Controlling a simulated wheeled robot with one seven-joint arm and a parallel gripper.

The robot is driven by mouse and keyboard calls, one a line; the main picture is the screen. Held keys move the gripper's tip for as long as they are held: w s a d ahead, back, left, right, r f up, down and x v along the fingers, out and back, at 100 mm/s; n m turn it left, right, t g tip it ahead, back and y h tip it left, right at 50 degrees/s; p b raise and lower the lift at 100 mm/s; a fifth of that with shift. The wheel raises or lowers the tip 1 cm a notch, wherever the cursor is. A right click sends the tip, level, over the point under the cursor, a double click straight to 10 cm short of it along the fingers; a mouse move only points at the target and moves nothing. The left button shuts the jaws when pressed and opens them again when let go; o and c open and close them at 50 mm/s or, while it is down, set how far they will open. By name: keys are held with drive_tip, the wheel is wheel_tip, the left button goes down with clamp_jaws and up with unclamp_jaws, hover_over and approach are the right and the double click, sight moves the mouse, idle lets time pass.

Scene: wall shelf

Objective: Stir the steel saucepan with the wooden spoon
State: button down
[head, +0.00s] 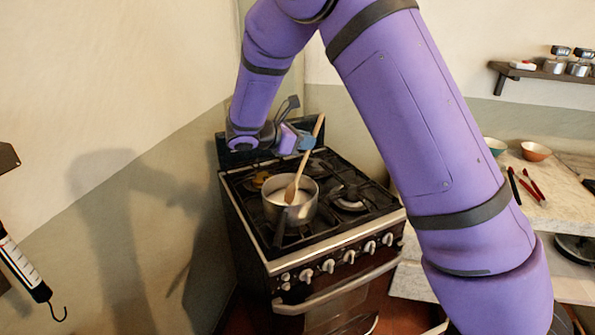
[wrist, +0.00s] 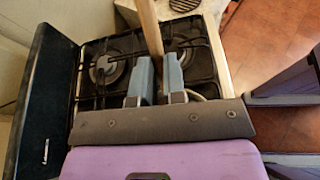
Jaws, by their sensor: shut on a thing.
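The steel saucepan (head: 303,208) stands on a front burner of the stove in the head view, with pale contents inside. The wooden spoon (head: 305,160) is tilted, its bowl end down inside the saucepan and its handle rising to the upper right. My gripper (head: 306,143) is shut on the upper part of the spoon's handle, above the pan. In the wrist view the blue-grey fingers (wrist: 159,78) close around the wooden handle (wrist: 150,25). The saucepan is mostly hidden there behind my gripper; a curved pale rim shows at its right.
The black gas stove (head: 340,228) has other burners, with knobs and an oven handle in front. A wall stands close on the left. A counter (head: 560,205) on the right holds bowls (head: 536,151) and red-handled utensils (head: 532,184). A wall shelf (head: 540,73) holds small jars.

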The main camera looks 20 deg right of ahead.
drive_tip(key=shift+r, duration=0.1)
drive_tip(key=shift+d+r, duration=0.5)
drive_tip(key=shift+r, duration=0.8)
drive_tip(key=shift+d+r, duration=0.45)
drive_tip(key=shift+r, duration=0.85)
drive_tip(key=shift+d+r, duration=0.5)
drive_tip(key=shift+r, duration=0.8)
drive_tip(key=shift+r, duration=0.1)
drive_tip(key=shift+s+r, duration=0.1)
drive_tip(key=shift+r, duration=2.3)
